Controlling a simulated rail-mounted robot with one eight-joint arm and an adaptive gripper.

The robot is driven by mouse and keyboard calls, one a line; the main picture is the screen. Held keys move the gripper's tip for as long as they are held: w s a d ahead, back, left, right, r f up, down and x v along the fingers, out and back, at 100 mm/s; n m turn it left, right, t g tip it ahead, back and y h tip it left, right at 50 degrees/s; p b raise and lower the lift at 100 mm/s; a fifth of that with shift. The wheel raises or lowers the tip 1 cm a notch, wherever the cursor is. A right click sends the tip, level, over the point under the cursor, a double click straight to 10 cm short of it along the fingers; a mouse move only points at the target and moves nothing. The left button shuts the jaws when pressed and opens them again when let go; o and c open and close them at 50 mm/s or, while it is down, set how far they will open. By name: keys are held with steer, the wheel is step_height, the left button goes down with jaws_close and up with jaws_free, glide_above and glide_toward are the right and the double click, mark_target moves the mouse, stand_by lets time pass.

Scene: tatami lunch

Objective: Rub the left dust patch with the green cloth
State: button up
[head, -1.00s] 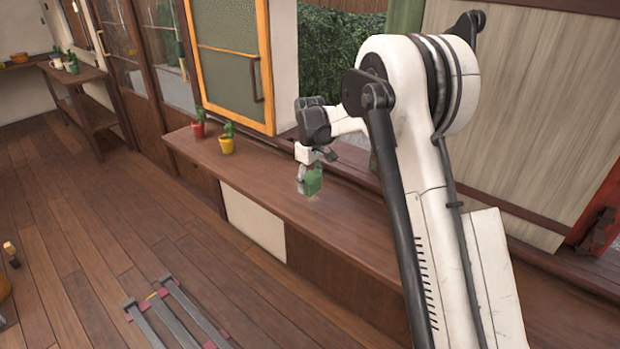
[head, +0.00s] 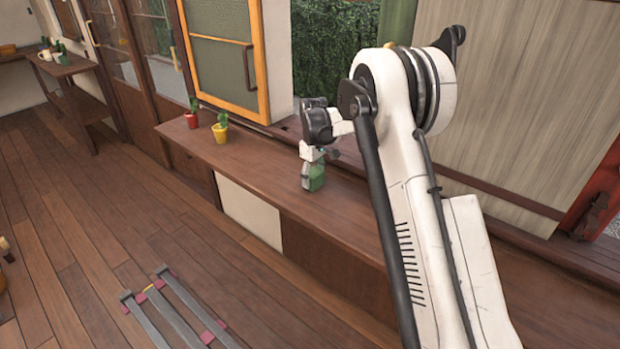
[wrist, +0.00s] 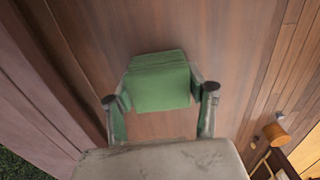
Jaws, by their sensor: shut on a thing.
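The green cloth (head: 314,180) is a thick folded block low over the long wooden counter (head: 255,172). My gripper (head: 313,172) is shut on it from above. In the wrist view, the cloth (wrist: 160,82) sits between the two fingers of my gripper (wrist: 161,97), with brown wood beneath. The cloth looks at or very near the counter top, but I cannot tell if it touches. I cannot make out a dust patch in either current view; the cloth and gripper hide part of the surface.
A yellow-potted plant (head: 220,133) and a red-potted plant (head: 191,119) stand on the counter to the left. An orange-framed cabinet door (head: 262,75) stands behind them. The counter between the yellow pot and the cloth is clear.

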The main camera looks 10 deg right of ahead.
mark_target(305, 192)
steer(key=shift+s+a+f+b, duration=0.1)
steer(key=shift+s+a+b, duration=0.25)
steer(key=shift+s+a, duration=0.7)
steer(key=shift+a, duration=0.2)
steer(key=shift+s+a, duration=0.25)
steer(key=shift+a, duration=0.2)
step_height(305, 192, up, 8)
steer(key=p, duration=0.2)
